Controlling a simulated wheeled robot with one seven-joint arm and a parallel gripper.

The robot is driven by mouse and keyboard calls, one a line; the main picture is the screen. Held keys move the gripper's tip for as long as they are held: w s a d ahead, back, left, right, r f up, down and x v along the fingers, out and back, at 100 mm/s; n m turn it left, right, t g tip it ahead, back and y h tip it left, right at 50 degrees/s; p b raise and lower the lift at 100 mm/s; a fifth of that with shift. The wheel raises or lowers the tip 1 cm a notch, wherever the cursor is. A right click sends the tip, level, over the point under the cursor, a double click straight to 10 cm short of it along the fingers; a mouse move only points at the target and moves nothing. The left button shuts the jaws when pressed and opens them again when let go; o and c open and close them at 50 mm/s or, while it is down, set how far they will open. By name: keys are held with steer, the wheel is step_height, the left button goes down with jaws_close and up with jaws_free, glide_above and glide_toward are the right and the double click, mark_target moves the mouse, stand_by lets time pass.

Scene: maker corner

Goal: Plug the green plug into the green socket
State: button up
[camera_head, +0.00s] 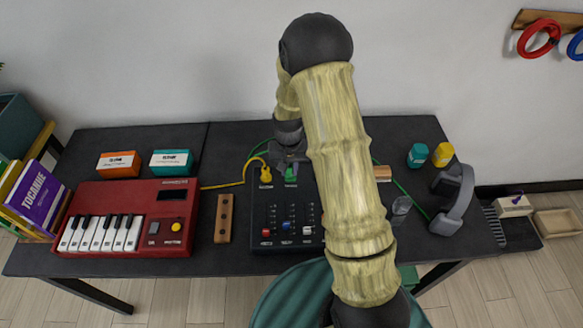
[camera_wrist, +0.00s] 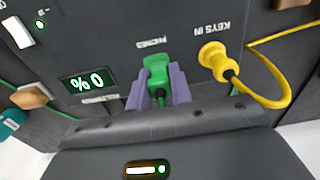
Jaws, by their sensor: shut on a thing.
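The green plug (camera_wrist: 157,68) is at the panel of the dark mixer (camera_head: 262,222), beside the label PHONES in the wrist view. It also shows in the head view (camera_head: 291,174). My gripper (camera_wrist: 158,88) is shut on the green plug, with one purple-grey finger on each side. The plug's front end is against the panel and hides the green socket. I cannot tell how deep the plug sits. A green cable (camera_head: 402,190) runs on the table to the right of my arm.
A yellow plug (camera_wrist: 213,55) sits beside it at KEYS IN, its cable curving close to my gripper. A red keyboard (camera_head: 125,218) and wooden block (camera_head: 223,218) are left of the mixer. Headphones (camera_head: 453,200) and two small bottles (camera_head: 418,155) stand right. My arm covers the mixer's right side.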

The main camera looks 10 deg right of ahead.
steer(key=shift+w, duration=0.1)
steer(key=shift+d, duration=0.1)
steer(key=shift+s+r, duration=0.1)
steer(key=shift+s, duration=0.1)
steer(key=shift+s+a, duration=0.15)
steer(key=shift+a, duration=0.15)
steer(key=shift+d+f, duration=0.25)
steer(key=shift+f, duration=0.05)
steer(key=shift+w+f, duration=0.25)
steer(key=shift+f, duration=0.05)
